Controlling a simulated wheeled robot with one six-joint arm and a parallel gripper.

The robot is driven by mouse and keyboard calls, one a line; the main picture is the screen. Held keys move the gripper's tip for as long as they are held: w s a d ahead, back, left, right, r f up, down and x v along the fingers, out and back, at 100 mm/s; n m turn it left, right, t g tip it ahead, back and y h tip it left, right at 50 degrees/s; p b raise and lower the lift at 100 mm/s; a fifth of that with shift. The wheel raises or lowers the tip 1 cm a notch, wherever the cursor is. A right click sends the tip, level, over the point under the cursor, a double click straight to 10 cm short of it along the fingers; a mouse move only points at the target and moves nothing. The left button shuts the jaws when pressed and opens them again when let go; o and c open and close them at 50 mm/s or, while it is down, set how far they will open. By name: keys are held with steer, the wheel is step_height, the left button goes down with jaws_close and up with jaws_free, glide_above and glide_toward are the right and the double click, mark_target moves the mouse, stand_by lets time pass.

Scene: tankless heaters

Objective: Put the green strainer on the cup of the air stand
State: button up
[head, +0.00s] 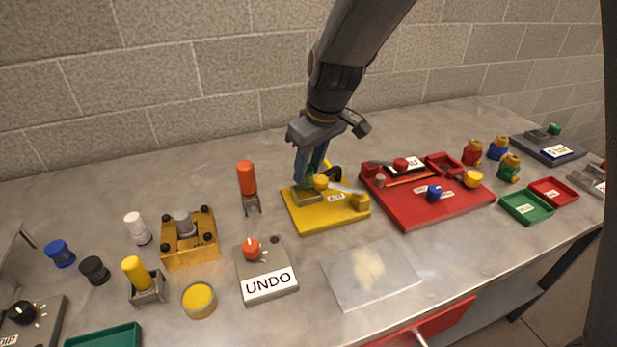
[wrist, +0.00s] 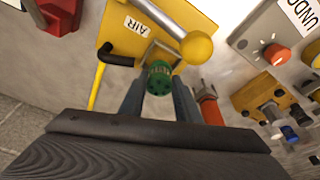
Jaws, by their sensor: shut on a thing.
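The air stand is a yellow plate (head: 328,217) labelled AIR, and it also shows in the wrist view (wrist: 180,14). A metal cup (head: 308,198) sits at its back left corner, and its square top shows in the wrist view (wrist: 160,54). The green strainer (wrist: 159,78) is between my gripper's fingers, lined up with the cup. I cannot tell whether it is touching the cup. My gripper (wrist: 158,98) is shut on the strainer and points down over the stand's left part (head: 309,178). In the head view the fingers mostly hide the strainer.
A lever with a yellow ball (wrist: 195,47) crosses the stand close to the strainer. A black bent pipe (wrist: 118,56) is on the other side. An orange-handled tool (head: 247,180) stands left of the stand. A red board (head: 425,205) lies to the right.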

mark_target(310, 171)
steer(key=shift+f, duration=1.65)
steer(key=shift+f, duration=0.15)
steer(key=o, duration=1.1)
steer(key=shift+o, duration=0.2)
steer(key=shift+d+r, duration=0.25)
steer(key=shift+r, duration=0.4)
steer(key=b+v, duration=0.1)
steer(key=v, duration=1)
steer(key=shift+b, duration=0.4)
steer(key=shift+s, duration=0.15)
